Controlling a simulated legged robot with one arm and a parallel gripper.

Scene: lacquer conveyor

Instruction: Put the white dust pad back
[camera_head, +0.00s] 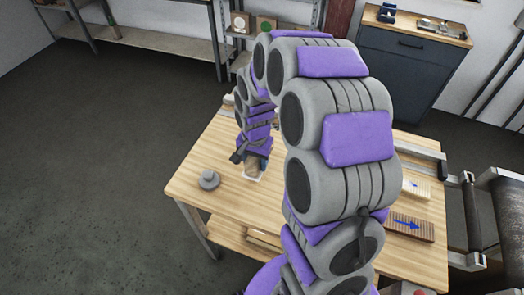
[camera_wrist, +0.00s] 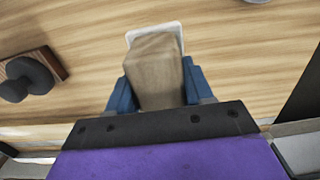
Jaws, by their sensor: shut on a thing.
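The white dust pad (camera_wrist: 180,34) shows as a thin white rim around the far end of a wooden block-shaped handle (camera_wrist: 157,72). My gripper (camera_wrist: 160,88) is shut on this handle, with one blue finger on each side. In the head view, the white pad (camera_head: 252,178) shows below my gripper (camera_head: 256,161), over the left part of the wooden table (camera_head: 205,150). The pad is close to the table top; I cannot tell whether it touches. My arm hides much of the table's middle.
A round grey knobbed object (camera_head: 208,180) stands left of the pad; in the wrist view it sits by a brown block. A dark roller (camera_head: 508,205) stands beyond. The table's left front corner is clear.

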